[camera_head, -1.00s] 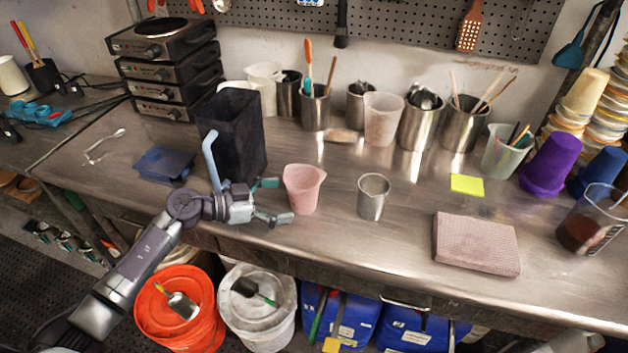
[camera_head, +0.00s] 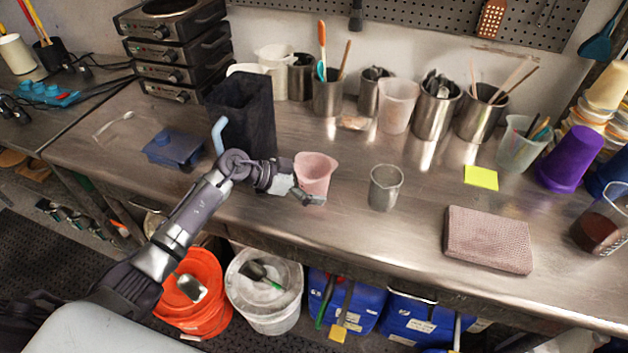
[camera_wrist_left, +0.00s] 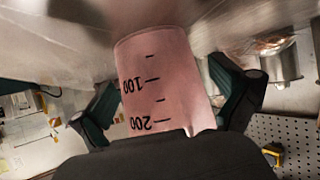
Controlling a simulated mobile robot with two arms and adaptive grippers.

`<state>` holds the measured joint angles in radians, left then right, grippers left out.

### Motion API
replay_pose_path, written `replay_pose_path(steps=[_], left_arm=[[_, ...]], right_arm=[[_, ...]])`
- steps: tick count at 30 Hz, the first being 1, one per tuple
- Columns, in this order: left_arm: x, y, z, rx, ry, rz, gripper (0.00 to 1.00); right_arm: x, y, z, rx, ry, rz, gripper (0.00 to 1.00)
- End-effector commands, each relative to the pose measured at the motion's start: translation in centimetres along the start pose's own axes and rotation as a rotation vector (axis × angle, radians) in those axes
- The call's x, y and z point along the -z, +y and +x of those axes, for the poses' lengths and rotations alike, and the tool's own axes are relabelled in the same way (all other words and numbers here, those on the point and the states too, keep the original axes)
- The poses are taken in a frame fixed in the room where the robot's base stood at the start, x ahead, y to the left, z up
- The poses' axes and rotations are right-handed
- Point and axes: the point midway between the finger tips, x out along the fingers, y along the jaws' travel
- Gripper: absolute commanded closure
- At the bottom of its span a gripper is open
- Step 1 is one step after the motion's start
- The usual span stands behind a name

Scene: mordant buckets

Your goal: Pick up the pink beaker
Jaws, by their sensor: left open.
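The pink beaker (camera_head: 316,172) stands upright on the steel bench near its front edge. My left gripper (camera_head: 306,194) is right at the beaker, coming from its left. In the left wrist view the pink beaker (camera_wrist_left: 163,80), with dark marks 100 and 200, fills the middle between the two spread fingers of my left gripper (camera_wrist_left: 170,100). The fingers lie on either side of it, and I cannot tell whether either touches. In the head view the far finger is hidden. My right gripper is not in view.
A tall black container (camera_head: 243,112) stands behind my left gripper. A folded pink cloth (camera_head: 487,238) and a yellow note (camera_head: 481,177) lie further right. Steel pots line the back.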

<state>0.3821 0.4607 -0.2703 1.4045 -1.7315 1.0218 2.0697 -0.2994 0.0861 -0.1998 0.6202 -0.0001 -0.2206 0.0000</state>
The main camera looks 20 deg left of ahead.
Motion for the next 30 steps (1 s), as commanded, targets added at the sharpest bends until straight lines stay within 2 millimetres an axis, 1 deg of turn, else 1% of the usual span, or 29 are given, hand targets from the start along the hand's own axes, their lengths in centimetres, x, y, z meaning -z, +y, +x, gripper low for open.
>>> replay_pose_path(steps=[3,10,15,25,30], left_arm=[[-0.04,-0.01,-0.03,0.001,0.0,0.0,0.0],[-0.05,-0.02,-0.06,0.001,0.0,-0.001,0.38],[-0.05,-0.02,-0.07,0.001,0.0,-0.001,0.66],[0.14,-0.05,-0.16,0.002,0.001,0.0,0.66],[0.71,-0.11,-0.5,0.002,0.001,0.001,0.66]], right_arm=[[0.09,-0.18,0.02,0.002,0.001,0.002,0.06],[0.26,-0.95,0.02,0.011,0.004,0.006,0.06],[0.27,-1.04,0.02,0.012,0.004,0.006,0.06],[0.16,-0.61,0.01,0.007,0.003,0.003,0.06],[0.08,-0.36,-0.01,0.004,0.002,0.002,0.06]])
